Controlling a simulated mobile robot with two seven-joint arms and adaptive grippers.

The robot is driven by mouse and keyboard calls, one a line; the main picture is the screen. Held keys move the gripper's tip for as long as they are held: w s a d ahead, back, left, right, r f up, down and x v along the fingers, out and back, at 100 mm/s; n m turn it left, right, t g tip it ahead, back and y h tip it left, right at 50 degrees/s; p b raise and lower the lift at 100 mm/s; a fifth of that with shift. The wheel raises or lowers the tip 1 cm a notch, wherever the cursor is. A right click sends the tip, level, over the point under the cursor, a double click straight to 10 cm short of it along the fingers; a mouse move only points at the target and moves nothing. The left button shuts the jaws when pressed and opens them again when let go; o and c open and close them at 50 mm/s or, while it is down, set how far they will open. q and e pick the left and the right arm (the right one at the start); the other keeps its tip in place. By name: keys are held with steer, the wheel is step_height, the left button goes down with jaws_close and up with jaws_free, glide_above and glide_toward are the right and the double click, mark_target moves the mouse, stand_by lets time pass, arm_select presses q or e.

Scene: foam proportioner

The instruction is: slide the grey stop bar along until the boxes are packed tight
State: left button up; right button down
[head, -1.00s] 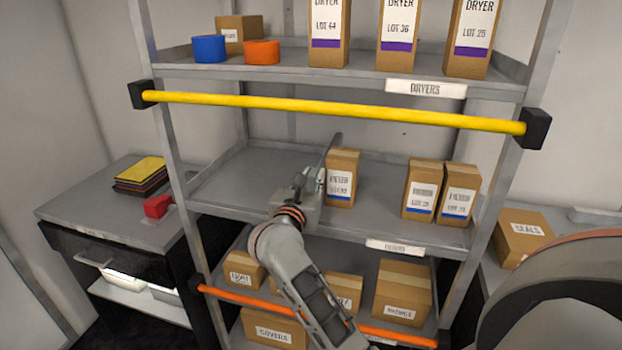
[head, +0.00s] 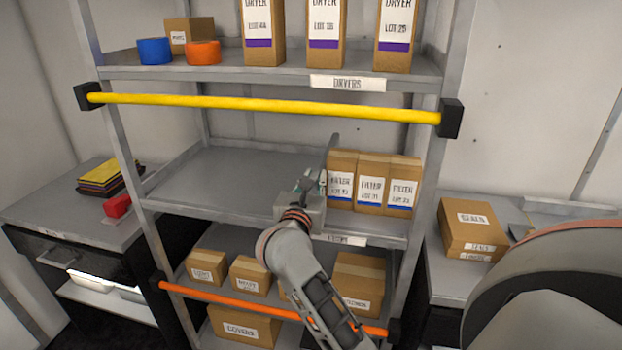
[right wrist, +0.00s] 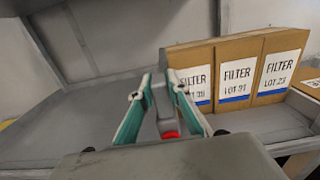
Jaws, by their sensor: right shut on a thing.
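Three brown filter boxes with white and blue labels stand upright on the middle shelf: the left box (head: 343,165), the middle box (head: 372,168) and the right box (head: 404,170). They stand side by side with no clear gap, at the shelf's right end. The grey stop bar (head: 332,150) is at the left side of the left box, seemingly against it. My right gripper (head: 319,184) is shut on the stop bar at its front end. In the right wrist view, its fingers (right wrist: 158,84) are around a grey part with a red end (right wrist: 168,128). My left gripper is out of view.
The middle shelf (head: 225,180) is bare left of the bar. A yellow rail (head: 265,103) crosses above it and an orange rail (head: 270,308) below. Dryer boxes (head: 325,35) stand on the top shelf. A seals box (head: 470,228) sits on the right counter.

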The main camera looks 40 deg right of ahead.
steer(key=shift+s+d, duration=0.15)
steer(key=shift+d, duration=0.1)
steer(key=c, duration=1.9)
jaws_free()
steer(key=shift+a, duration=0.15)
steer(key=shift+s+a, duration=0.25)
steer(key=shift+s, duration=0.05)
steer(key=v, duration=1.1)
